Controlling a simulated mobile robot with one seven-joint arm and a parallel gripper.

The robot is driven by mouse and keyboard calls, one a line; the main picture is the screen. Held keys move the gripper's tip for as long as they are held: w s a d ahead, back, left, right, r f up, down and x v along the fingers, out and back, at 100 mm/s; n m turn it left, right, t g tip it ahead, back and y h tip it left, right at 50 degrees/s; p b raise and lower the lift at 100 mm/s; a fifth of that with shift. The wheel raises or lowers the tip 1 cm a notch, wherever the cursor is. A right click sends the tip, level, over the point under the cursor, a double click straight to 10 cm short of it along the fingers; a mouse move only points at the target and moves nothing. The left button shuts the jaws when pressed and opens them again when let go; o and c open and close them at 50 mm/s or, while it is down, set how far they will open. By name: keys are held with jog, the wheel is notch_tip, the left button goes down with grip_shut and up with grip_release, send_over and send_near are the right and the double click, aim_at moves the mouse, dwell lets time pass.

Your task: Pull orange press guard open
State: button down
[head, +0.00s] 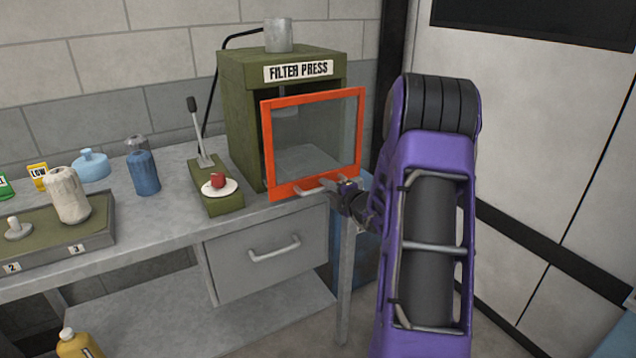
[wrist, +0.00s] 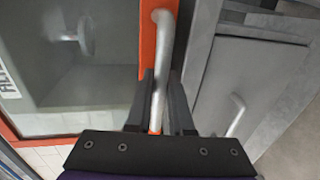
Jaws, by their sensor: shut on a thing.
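The orange press guard (head: 268,148) is a framed clear panel on the front of the green filter press (head: 240,110). It stands slightly open, with a gap at its left side. Its metal handle (head: 300,190) runs along the lower edge. My gripper (head: 342,190) is at the right part of this handle. In the wrist view my gripper (wrist: 165,105) has its two dark fingers on either side of the handle (wrist: 160,70), shut on it. The orange frame (wrist: 148,50) shows behind the handle. The fingertips are small and partly hidden in the head view.
A drawer (head: 255,270) sits below the press. A yellow bottle (head: 78,345) stands low at left. A wall panel is at right.

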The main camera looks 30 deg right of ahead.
jog(key=f+p+v, duration=0.1)
jog(key=v, duration=0.6)
jog(key=shift+s+f, duration=0.2)
jog(key=shift+s, duration=0.35)
jog(key=c, duration=0.8)
grip_release()
jog(key=shift+s, duration=0.1)
jog(key=p+v, duration=0.2)
jog(key=v, duration=1.5)
jog(key=shift+s, duration=0.1)
